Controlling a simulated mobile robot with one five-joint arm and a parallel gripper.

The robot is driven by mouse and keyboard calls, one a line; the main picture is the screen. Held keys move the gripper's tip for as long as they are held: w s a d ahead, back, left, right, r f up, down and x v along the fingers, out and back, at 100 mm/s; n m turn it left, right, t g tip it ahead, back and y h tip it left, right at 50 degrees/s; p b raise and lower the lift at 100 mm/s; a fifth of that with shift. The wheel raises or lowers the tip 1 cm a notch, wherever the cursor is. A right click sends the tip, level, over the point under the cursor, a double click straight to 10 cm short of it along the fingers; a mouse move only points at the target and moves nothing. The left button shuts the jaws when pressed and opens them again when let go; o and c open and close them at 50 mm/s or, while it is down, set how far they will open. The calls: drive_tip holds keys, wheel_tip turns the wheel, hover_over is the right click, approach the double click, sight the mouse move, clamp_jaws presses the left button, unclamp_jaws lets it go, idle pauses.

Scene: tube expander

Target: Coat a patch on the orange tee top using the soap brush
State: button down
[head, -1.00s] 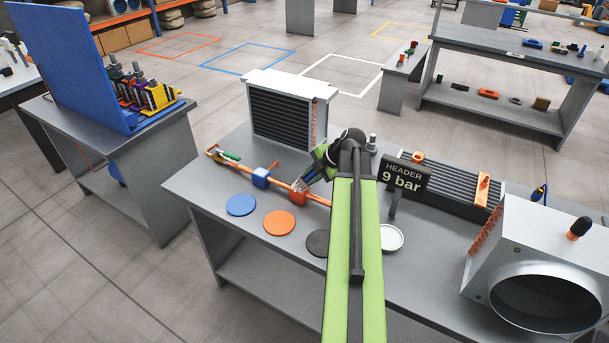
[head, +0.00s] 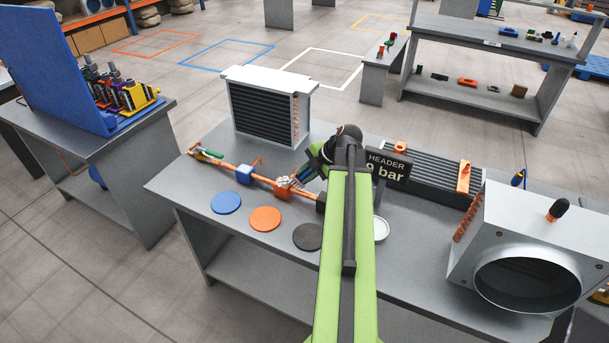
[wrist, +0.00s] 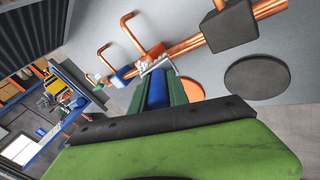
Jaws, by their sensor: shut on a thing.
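The orange tee (head: 282,191) sits on the copper pipe between a blue tee (head: 244,175) and a black tee (head: 321,201). In the wrist view the orange tee (wrist: 155,50) shows just behind the bristles. My gripper (wrist: 157,95) is shut on the soap brush, whose blue handle (wrist: 156,88) lies between the green fingers. Its pale bristles (wrist: 155,64) are at the orange tee. In the head view the bristles (head: 284,181) lie over the tee's top; whether they touch I cannot tell. The top is partly hidden by the brush.
Blue, orange (head: 265,219) and black discs (head: 308,237) and a white dish (head: 381,229) lie along the bench front. A finned coil (head: 268,108) stands behind the pipe. The header sign (head: 392,166) is partly behind my arm. A duct unit (head: 520,250) stands at right.

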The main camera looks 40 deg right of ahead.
drive_tip(key=shift+r+p, duration=2.8)
drive_tip(key=shift+r, duration=0.15)
wheel_tip(320, 180, up, 3)
drive_tip(key=p, duration=0.3)
drive_tip(key=shift+r, duration=0.1)
